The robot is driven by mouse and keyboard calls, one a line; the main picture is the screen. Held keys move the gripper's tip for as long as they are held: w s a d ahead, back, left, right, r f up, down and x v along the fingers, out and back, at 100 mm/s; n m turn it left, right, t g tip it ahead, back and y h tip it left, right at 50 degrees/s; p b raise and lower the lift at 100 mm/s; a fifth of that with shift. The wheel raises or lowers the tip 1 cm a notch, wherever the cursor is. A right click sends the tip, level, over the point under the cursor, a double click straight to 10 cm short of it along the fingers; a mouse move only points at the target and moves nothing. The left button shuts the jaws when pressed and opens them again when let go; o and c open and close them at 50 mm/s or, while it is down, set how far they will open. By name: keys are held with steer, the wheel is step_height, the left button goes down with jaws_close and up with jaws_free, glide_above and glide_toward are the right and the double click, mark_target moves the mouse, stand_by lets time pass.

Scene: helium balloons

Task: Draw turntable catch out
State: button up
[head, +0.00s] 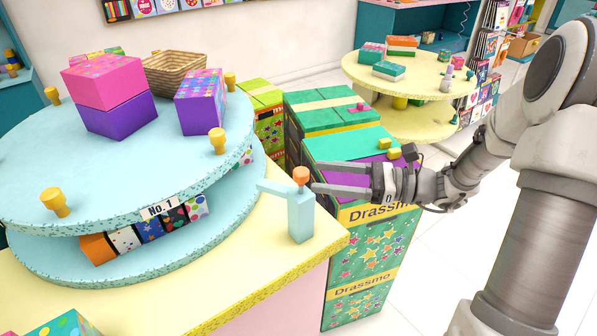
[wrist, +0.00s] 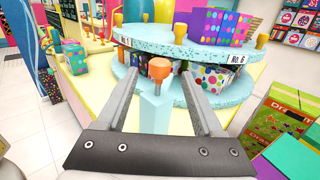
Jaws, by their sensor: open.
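The turntable catch is a light blue post (head: 301,218) with an orange knob (head: 301,175) on top, standing on the yellow counter. A pale blue bar (head: 277,188) runs from it toward the two-tier blue turntable (head: 120,180), labelled No. 1. My gripper (head: 315,188) is open and empty, its fingertips close to the right of the post, just below knob height. In the wrist view the orange knob (wrist: 159,68) appears between the two fingertips, in line with the gap. Whether a finger touches it I cannot tell. The bar's meeting with the turntable is unclear.
The turntable carries yellow pegs (head: 217,141), a pink and purple box (head: 115,105), a dotted box (head: 201,100) and a wicker basket (head: 174,70). Tall Drassmo boxes (head: 370,250) stand right of the counter, beneath my arm. A yellow round table (head: 415,75) stands behind.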

steer(key=s+d, duration=0.1)
steer(key=d, duration=0.8)
steer(key=shift+s, duration=0.4)
steer(key=s+a+r+n+g+h+p, duration=0.1)
steer(key=s+a+n+g+h+p, duration=0.1)
steer(key=s+a+n+g+h, duration=0.5)
steer(key=s+d+r+n+t+h, duration=0.4)
steer(key=s+r+n+t+h, duration=0.3)
steer(key=n, duration=0.6)
steer(key=s+t+h, duration=0.2)
steer(key=h, duration=0.1)
steer(key=shift+d+h+p, duration=0.3)
